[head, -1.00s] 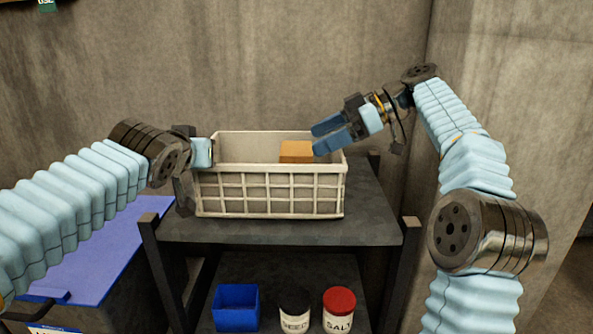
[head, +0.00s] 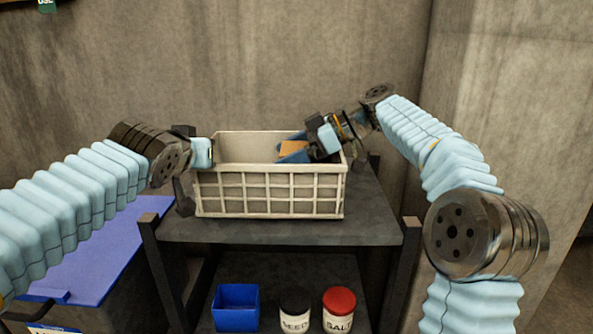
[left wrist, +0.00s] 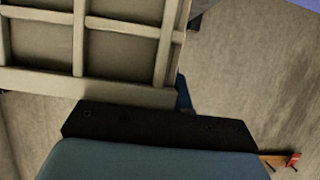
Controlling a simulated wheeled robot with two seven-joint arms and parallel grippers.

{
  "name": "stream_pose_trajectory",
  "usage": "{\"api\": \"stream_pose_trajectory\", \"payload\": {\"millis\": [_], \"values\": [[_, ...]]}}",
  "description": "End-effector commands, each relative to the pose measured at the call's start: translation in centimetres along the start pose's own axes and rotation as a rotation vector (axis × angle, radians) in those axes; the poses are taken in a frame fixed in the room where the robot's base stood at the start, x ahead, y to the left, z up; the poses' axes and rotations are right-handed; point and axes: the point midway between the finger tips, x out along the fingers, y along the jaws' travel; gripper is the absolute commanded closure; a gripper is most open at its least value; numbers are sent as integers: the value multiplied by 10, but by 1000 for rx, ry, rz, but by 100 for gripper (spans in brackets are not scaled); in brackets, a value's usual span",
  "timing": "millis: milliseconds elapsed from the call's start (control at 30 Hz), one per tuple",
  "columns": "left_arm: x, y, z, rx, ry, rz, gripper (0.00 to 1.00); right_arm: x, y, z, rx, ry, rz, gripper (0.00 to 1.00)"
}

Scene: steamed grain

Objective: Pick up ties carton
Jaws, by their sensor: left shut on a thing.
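The ties carton, a small orange-brown box (head: 292,149), shows inside the cream crate (head: 270,193) at its right end; its lower part is hidden by the crate wall. My right gripper (head: 287,148) reaches down into the crate, its blue fingers apart on either side of the carton. I cannot tell whether they touch it. My left gripper (head: 205,153) is shut on the crate's left end wall; the crate's wall also shows close up in the left wrist view (left wrist: 120,46).
The crate stands on a dark shelf unit (head: 290,231). On the lower shelf are a blue bin (head: 236,308), a seed jar (head: 295,318) and a red-lidded salt jar (head: 339,310). A blue-topped box (head: 95,255) stands at left. A concrete wall is behind.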

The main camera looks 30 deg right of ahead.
Motion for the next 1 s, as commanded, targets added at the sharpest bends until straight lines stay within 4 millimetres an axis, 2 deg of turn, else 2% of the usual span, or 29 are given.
{"api": "stream_pose_trajectory", "payload": {"millis": [33, 200, 467, 567, 800, 1000], "values": [[0, 0, -1, 0, 2, 1, 100, 0, 0, 0, 0, 0, 0, 24], [0, 0, -1, 0, 2, 1, 100, -1, 0, -1, -1, 1, 1, 47], [0, 0, -1, 0, 1, 1, 100, -2, 0, -4, -2, 2, 2, 48], [0, 0, -1, 0, 1, 1, 100, -8, 0, -16, -5, 2, 2, 48], [0, 0, -1, 0, 1, 1, 100, -31, 1, -58, -5, 3, 3, 48], [0, 0, -1, 0, 1, 0, 100, -42, 1, -79, -3, 2, 1, 48]]}}
